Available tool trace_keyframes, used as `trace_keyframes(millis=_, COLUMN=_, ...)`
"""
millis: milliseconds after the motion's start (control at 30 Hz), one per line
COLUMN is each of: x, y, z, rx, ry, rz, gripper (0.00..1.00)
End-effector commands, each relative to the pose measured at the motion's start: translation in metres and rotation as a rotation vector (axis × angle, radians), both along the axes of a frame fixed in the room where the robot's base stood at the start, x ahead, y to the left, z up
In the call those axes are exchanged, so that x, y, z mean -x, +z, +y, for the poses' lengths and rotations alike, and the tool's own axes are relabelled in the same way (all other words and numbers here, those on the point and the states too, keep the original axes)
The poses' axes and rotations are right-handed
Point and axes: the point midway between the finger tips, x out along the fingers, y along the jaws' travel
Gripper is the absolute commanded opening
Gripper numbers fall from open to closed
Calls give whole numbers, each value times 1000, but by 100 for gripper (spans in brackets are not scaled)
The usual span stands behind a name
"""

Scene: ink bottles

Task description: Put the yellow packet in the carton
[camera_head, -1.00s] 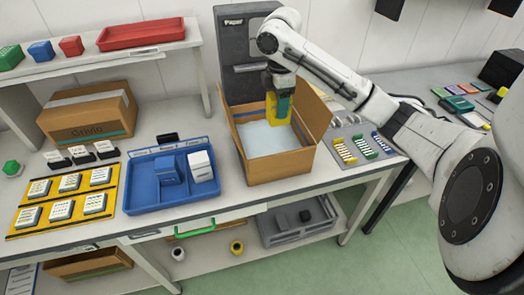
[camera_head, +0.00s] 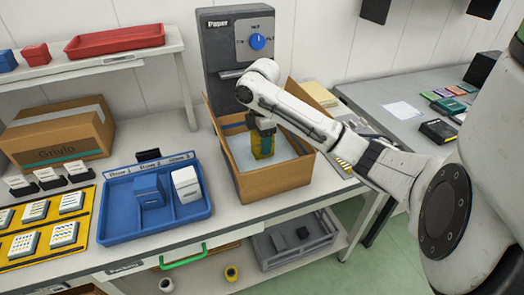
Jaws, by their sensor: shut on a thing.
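The open carton (camera_head: 274,184) stands on the table in front of the dark grey machine, flaps spread, with a pale bottom. The yellow packet (camera_head: 263,145) is upright inside the carton's opening, near its middle. My gripper (camera_head: 263,130) is above it, pointing down, and is shut on the packet's upper part. A dark green part shows at the packet's left side. The fingertips are small and partly hidden by my arm. I cannot tell whether the packet touches the carton's bottom.
A blue tray (camera_head: 113,229) with a blue box (camera_head: 148,190) and a white box (camera_head: 187,185) stands left of the carton. A closed cardboard box (camera_head: 57,140) is further left. The dark grey machine (camera_head: 222,62) rises behind. My arm crosses the carton's right side.

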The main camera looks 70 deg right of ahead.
Motion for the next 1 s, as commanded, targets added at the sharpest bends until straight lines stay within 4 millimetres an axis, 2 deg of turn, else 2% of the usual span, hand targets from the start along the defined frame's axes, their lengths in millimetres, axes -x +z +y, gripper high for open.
trace_keyframes(millis=267, x=1, y=-33, z=0, rx=-2, ry=-1, rz=1, gripper=23)
trace_keyframes(millis=567, x=0, y=-37, z=1, rx=-1, ry=0, rz=1, gripper=23)
trace_keyframes(millis=600, x=0, y=-37, z=1, rx=-1, ry=0, rz=1, gripper=56)
trace_keyframes(millis=833, x=0, y=-37, z=1, rx=-1, ry=0, rz=1, gripper=78)
trace_keyframes(millis=1000, x=0, y=-36, z=0, rx=-1, ry=0, rz=1, gripper=80)
